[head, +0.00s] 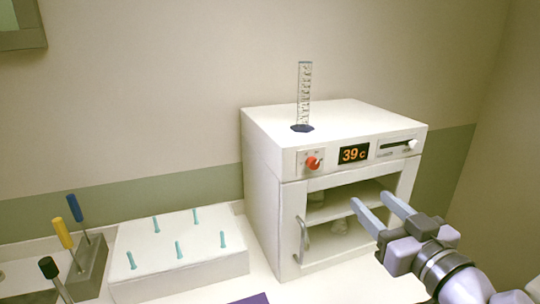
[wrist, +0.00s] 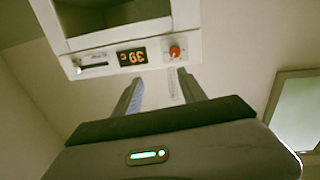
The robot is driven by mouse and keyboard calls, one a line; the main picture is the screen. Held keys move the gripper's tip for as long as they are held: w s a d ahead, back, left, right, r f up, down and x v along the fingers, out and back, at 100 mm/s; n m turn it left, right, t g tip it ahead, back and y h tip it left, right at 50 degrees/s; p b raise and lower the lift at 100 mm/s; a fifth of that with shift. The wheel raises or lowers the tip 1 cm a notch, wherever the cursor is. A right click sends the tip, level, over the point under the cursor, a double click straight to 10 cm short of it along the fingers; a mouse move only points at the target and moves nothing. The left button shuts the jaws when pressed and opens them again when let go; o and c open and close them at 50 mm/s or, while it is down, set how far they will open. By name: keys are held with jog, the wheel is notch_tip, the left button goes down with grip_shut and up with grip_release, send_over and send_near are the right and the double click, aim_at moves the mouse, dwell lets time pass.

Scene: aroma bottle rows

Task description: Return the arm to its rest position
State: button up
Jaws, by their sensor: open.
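My gripper (head: 374,207) is at the right in the head view, in front of the white oven-like cabinet (head: 262,160). Its two pale blue fingers are apart with nothing between them, and they point toward the cabinet's open front. In the wrist view my gripper (wrist: 160,85) also shows its fingers spread. The cabinet (wrist: 188,50) appears upside down there, with its display and red knob. The lower part of my arm runs out of the head view at the bottom right.
A graduated cylinder (head: 304,95) stands on the cabinet top. The cabinet shelf (head: 335,206) is visible, with blurred pale objects below it. Left are a white block with teal pegs (head: 160,262) and a grey holder (head: 92,268) with coloured-handled tools. A purple item (head: 250,299) lies at the front edge.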

jog(key=s+d+f+m+g+h, duration=0.3)
jog(key=s+f+m+g+h, duration=0.15)
jog(key=f+m+h, duration=0.2)
jog(key=s+a+f+g+y+b, duration=0.1)
jog(key=s+a+f+g+y, duration=0.4)
jog(key=s+a, duration=0.7)
notch_tip(320, 180, down, 3)
jog(key=shift+s+a+m+g, duration=0.35)
jog(key=shift+s+a+g, duration=0.05)
jog(key=shift+a+g, duration=0.7)
